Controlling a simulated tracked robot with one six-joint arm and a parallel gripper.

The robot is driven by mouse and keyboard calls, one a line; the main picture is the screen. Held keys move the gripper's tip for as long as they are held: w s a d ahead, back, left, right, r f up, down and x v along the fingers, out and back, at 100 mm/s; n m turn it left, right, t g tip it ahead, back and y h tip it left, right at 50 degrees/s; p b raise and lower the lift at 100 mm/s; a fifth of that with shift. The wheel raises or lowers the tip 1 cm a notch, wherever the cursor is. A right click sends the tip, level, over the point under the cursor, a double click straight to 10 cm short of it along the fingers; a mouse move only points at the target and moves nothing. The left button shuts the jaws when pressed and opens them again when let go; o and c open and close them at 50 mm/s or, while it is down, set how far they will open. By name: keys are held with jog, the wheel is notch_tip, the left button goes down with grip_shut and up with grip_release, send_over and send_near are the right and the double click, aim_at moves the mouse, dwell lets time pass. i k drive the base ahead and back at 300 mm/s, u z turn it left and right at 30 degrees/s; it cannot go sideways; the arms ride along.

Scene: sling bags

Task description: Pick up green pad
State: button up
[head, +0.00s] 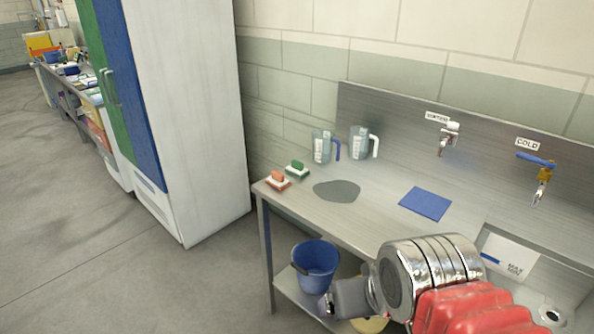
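A small green pad (297,167) sits on a white base at the far left end of the steel counter (380,228), by the wall. My arm reaches in from the lower right, over the counter's front edge. Its grey end (347,299) points left, well in front of and to the right of the green pad, and is not touching it. Its fingers are not clear enough to tell open from shut.
Two measuring jugs (322,147) stand behind and right of the pads. A grey patch (337,191) and a blue cloth (426,203) lie on the counter. A blue bucket (315,264) stands below. A tall cabinet (190,110) stands left; open floor lies in front.

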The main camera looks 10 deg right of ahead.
aim_at(296, 169)
jog(key=u, duration=0.05)
jog(key=i, duration=0.55)
jog(key=u, duration=0.5)
jog(key=i, duration=1.4)
jog(key=u, duration=0.15)
